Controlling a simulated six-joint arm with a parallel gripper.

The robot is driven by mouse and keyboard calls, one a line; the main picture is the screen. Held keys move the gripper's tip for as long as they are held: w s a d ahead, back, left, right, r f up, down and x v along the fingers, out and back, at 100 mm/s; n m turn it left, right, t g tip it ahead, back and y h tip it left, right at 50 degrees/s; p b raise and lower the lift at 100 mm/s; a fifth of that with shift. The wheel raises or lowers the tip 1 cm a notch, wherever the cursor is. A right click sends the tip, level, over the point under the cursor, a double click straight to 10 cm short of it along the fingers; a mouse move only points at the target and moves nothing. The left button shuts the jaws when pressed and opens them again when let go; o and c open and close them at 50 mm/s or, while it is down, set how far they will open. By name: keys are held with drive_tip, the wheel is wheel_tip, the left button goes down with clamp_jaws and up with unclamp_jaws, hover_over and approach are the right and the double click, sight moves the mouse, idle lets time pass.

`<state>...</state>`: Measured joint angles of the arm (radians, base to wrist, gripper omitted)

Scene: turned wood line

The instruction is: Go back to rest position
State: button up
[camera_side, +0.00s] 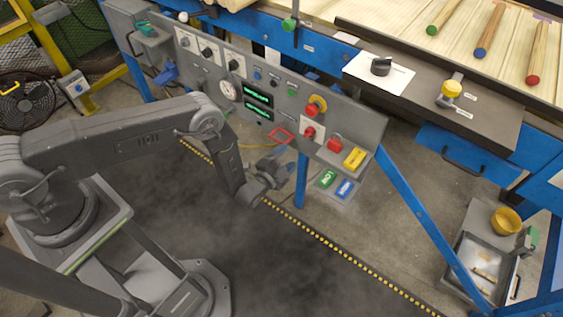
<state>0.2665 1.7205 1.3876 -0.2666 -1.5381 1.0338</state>
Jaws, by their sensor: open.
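My gripper (284,163) is at the end of my grey arm, near the middle of the picture, below the grey control panel (180,62). Its jaws are open and I see nothing held between them. The fingers are small and partly hard to make out against the floor.
A blue leg (301,184) stands beside my gripper. Dark floor (290,270) in front is clear. A fan (20,103) stands at left.

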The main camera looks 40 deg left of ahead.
drive_tip(key=shift+s, duration=1.05)
drive_tip(key=w+r+n+g, duration=0.1)
drive_tip(key=w+r+n, duration=0.1)
drive_tip(key=w+r, duration=0.5)
drive_tip(key=w+r+n+g, duration=0.1)
drive_tip(key=w+r+g, duration=0.1)
drive_tip(key=r, duration=0.9)
drive_tip(key=s+a+r+n+g+h, duration=0.1)
drive_tip(key=s+r+n+g, duration=0.1)
drive_tip(key=r, duration=0.7)
drive_tip(key=s+a+r+n+g, duration=0.1)
drive_tip(key=s+a+r, duration=0.1)
drive_tip(key=r, duration=0.6)
drive_tip(key=s+a+r+n+g, duration=0.3)
drive_tip(key=s+r, duration=0.8)
drive_tip(key=s, duration=0.4)
drive_tip(key=s+a+n+g+y, duration=0.1)
drive_tip(key=s+a+n+g, duration=0.1)
drive_tip(key=s, duration=1.6)
drive_tip(key=shift+s+a+r+n+g, duration=0.3)
drive_tip(key=shift+s+a+n+g, duration=0.1)
drive_tip(key=shift+a+g, duration=0.3)
